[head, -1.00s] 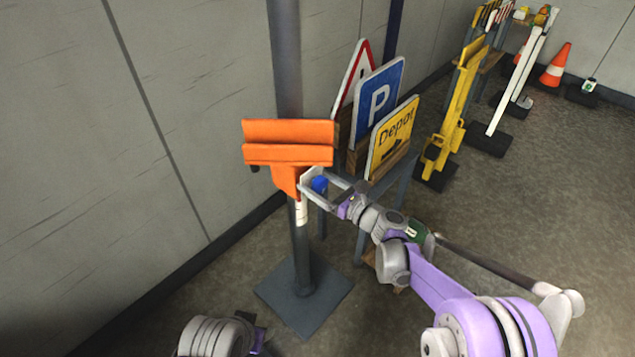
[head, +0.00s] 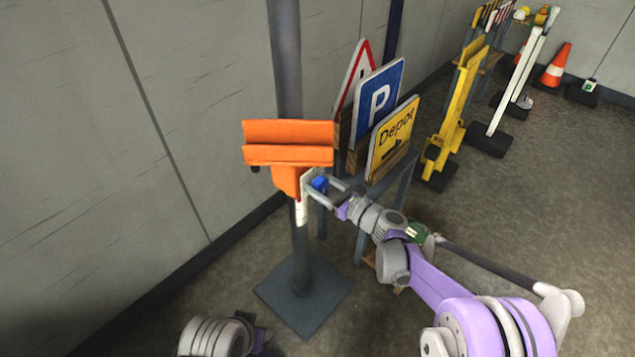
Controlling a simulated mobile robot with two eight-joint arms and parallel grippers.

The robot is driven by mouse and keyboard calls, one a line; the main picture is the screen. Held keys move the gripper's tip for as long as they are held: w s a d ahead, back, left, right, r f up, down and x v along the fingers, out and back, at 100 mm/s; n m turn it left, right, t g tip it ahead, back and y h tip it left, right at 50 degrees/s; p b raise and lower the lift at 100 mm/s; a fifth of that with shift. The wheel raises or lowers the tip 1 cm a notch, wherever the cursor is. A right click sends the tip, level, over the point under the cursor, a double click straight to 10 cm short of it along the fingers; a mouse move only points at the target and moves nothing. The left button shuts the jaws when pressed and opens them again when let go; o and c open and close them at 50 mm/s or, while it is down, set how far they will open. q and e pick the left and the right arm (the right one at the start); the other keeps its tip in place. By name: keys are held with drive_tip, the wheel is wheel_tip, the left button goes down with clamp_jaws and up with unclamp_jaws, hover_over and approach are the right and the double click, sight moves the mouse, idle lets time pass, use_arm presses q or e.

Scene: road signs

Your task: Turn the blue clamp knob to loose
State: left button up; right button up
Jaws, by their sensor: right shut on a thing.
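The blue clamp knob (head: 319,184) sits at the right side of the orange clamp bracket (head: 288,150) on the grey post (head: 287,60). My right gripper (head: 317,186) reaches in from the right and is shut on the knob, with a finger on either side of it. The fingers hide part of the knob, so its turn position cannot be read. Of my left arm only a part shows at the bottom edge; its gripper is not visible.
The post stands on a dark square base plate (head: 320,312) near the grey wall. A rack with a blue P sign (head: 377,103), a yellow Depot sign (head: 391,139) and a red-edged sign (head: 353,76) stands close behind my right gripper. Yellow barriers (head: 458,110) and a cone (head: 556,66) are farther right.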

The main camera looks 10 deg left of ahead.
drive_tip(key=n, duration=0.5)
drive_tip(key=n+p, duration=0.1)
drive_tip(key=n, duration=0.4)
drive_tip(key=shift+n, duration=0.4)
drive_tip(key=n, duration=0.4)
drive_tip(key=shift+p, duration=0.4)
drive_tip(key=n+p, duration=0.1)
drive_tip(key=n, duration=0.4)
drive_tip(key=shift+n, duration=0.4)
drive_tip(key=n, duration=0.4)
drive_tip(key=shift+n+p, duration=0.3)
drive_tip(key=shift+p, duration=0.05)
drive_tip(key=n+p, duration=0.1)
drive_tip(key=n, duration=0.3)
drive_tip(key=shift+n, duration=0.3)
drive_tip(key=n, duration=0.4)
drive_tip(key=shift+p, duration=0.4)
drive_tip(key=shift+n+p, duration=0.35)
drive_tip(key=shift+n, duration=1.75)
